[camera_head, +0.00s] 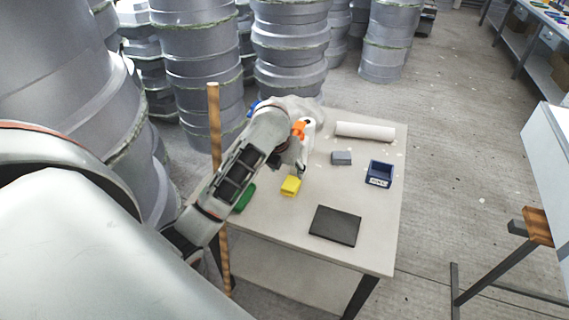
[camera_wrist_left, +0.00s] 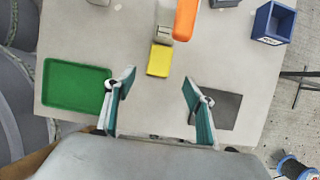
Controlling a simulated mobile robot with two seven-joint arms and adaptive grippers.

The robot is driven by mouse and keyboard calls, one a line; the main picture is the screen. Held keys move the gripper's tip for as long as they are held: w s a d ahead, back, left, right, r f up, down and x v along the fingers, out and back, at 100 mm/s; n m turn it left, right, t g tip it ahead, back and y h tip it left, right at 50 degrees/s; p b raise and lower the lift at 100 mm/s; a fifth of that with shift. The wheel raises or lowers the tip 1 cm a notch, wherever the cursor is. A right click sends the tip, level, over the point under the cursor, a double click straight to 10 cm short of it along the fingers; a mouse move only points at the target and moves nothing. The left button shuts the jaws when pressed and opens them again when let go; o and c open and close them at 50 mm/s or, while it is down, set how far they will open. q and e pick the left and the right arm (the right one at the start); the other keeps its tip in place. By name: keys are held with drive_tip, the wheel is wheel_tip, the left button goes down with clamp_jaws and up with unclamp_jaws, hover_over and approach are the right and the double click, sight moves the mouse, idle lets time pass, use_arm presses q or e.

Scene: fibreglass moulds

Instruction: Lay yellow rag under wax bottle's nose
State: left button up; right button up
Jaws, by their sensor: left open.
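The yellow rag (camera_head: 291,186) is a small folded block lying on the grey table. It also shows in the left wrist view (camera_wrist_left: 160,60), just past the fingertips. What I take for the wax bottle is an orange part (camera_head: 299,129) beyond the rag, partly hidden by my left wrist. In the left wrist view the orange part (camera_wrist_left: 186,18) stands at the top, with a pale grey piece beside it close to the rag's far edge. My left gripper (camera_wrist_left: 158,76) is open and empty. In the head view the left gripper (camera_head: 301,168) hangs above the table behind the rag. My right gripper is in neither view.
On the table (camera_head: 375,248) are a green tray (camera_wrist_left: 75,86), a black pad (camera_head: 335,226), a grey block (camera_head: 341,157), a blue bin (camera_head: 379,174) and a white roll (camera_head: 365,131). A wooden pole (camera_head: 214,130) stands at the left. Stacked moulds fill the back.

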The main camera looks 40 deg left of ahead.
use_arm(q)
drive_tip(key=shift+v, duration=2.1)
drive_tip(key=shift+f, duration=0.1)
drive_tip(key=s+f+n, duration=0.2)
drive_tip(key=s+n, duration=0.1)
drive_tip(key=n, duration=0.1)
drive_tip(key=s+f+n+y, duration=0.1)
drive_tip(key=s+f+n, duration=0.2)
drive_tip(key=s+n, duration=0.1)
drive_tip(key=s+f+n, duration=0.3)
drive_tip(key=s+n, duration=0.1)
drive_tip(key=n, duration=0.1)
drive_tip(key=shift+d+f+t+y, duration=0.1)
drive_tip(key=shift+d+t+y, duration=0.2)
drive_tip(key=shift+d+t, duration=0.1)
drive_tip(key=s+a+r+n+t+y, duration=0.1)
drive_tip(key=s+n+t+y, duration=0.1)
drive_tip(key=s+n, duration=1)
drive_tip(key=w+d+f+n+t+h, duration=0.2)
drive_tip(key=d+f+h, duration=0.4)
drive_tip(key=d+f, duration=0.8)
wheel_tip(320, 180, down, 2)
drive_tip(key=shift+f+n+t+h, duration=0.15)
drive_tip(key=shift+n+t+h, duration=0.15)
drive_tip(key=shift+n+t, duration=0.55)
